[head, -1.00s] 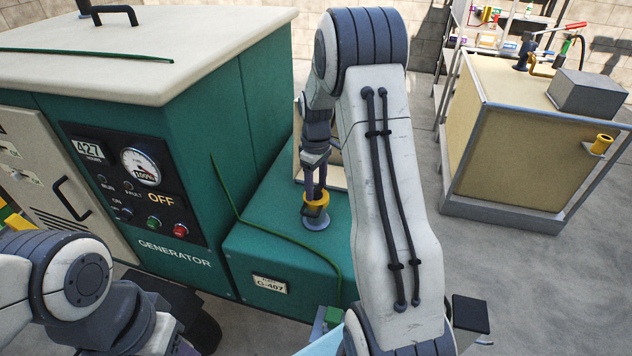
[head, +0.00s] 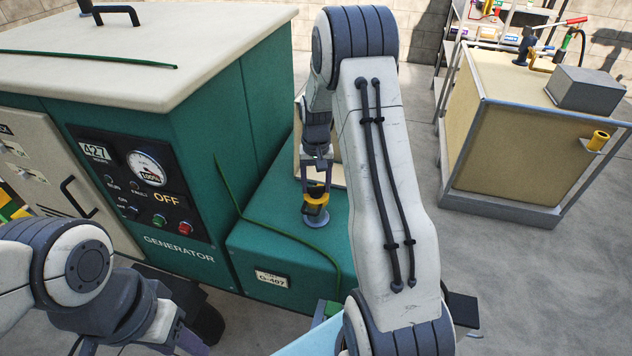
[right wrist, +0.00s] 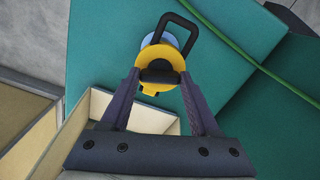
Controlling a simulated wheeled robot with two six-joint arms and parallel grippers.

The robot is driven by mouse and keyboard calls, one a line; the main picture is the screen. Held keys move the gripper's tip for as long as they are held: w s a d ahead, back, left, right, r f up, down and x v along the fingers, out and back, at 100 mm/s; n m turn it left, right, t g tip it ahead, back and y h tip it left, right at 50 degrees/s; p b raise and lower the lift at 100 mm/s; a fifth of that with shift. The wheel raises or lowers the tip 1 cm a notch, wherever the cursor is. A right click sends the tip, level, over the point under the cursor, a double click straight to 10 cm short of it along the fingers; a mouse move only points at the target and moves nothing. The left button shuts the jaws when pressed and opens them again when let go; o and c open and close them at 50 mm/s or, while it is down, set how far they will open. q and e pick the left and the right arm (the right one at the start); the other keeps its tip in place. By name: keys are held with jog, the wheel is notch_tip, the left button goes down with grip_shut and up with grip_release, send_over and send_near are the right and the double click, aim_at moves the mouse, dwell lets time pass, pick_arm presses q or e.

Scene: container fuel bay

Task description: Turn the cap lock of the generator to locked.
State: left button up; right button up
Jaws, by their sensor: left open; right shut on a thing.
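The green generator (head: 200,130) stands at left, its panel reading OFF and its gauge 100%. On its low front box is a yellow cap (head: 316,209) above a pale blue-grey neck (head: 308,220). My right gripper (head: 317,188) is shut on the cap from above. In the right wrist view the yellow cap (right wrist: 163,58) sits between the fingertips (right wrist: 161,76); a black loop (right wrist: 189,27) sticks out up and right, and the neck shows behind. I cannot tell whether cap and neck touch, nor any lock mark. My left gripper (head: 190,340) is partly cut off at the bottom, open and away from the cap.
A green hose (head: 275,232) runs over the low box beside the cap. An open cream box (right wrist: 120,105) shows near the right gripper. A tan tank (head: 510,130) in a grey frame stands at right, with shelves (head: 455,50) behind. The floor (head: 500,290) between is mostly clear.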

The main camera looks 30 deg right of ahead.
aim_at(316, 187)
jog(key=shift+m+p, duration=0.35)
jog(key=shift+m, duration=1.35)
jog(key=o, duration=1.4)
jog(key=shift+c, duration=0.2)
notch_tip(316, 187, up, 11)
jog(key=b, duration=0.1)
jog(key=shift+f, duration=0.2)
jog(key=shift+a, duration=0.1)
